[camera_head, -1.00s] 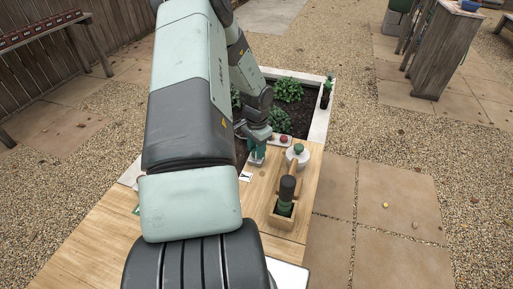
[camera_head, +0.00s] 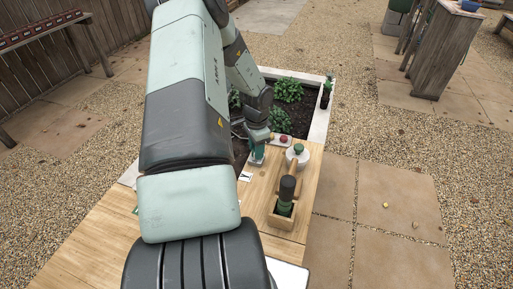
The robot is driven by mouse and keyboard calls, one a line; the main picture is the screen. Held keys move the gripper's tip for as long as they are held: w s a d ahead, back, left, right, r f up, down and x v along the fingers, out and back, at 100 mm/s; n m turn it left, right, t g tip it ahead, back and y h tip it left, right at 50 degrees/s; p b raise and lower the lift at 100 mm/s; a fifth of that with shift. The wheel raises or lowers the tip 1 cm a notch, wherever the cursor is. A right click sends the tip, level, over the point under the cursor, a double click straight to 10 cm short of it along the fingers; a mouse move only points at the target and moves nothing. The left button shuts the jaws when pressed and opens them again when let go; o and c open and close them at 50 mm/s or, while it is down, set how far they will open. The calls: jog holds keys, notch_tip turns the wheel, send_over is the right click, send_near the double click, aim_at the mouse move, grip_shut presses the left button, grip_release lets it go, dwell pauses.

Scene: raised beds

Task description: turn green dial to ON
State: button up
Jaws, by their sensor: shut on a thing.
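My gripper (camera_head: 258,149) points down at the far end of the wooden table (camera_head: 225,222), beside the planted bed. It is shut on the green dial, which is small and mostly hidden by the fingers. A small pale grey base (camera_head: 256,162) shows under the fingertips. The ON marking and the dial's exact angle cannot be read at this size. A white card with a black mark (camera_head: 245,176) lies just in front of the base.
A plate with a red button (camera_head: 283,139) sits right of my gripper. A white jar with a green lid (camera_head: 298,157) and a wooden box (camera_head: 281,221) holding a dark-topped green tool stand nearer right. Leafy plants (camera_head: 288,90) grow in the bed behind.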

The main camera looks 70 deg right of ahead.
jog(key=o, duration=1)
jog(key=shift+o, duration=0.2)
jog(key=shift+r, duration=0.1)
notch_tip(320, 180, up, 11)
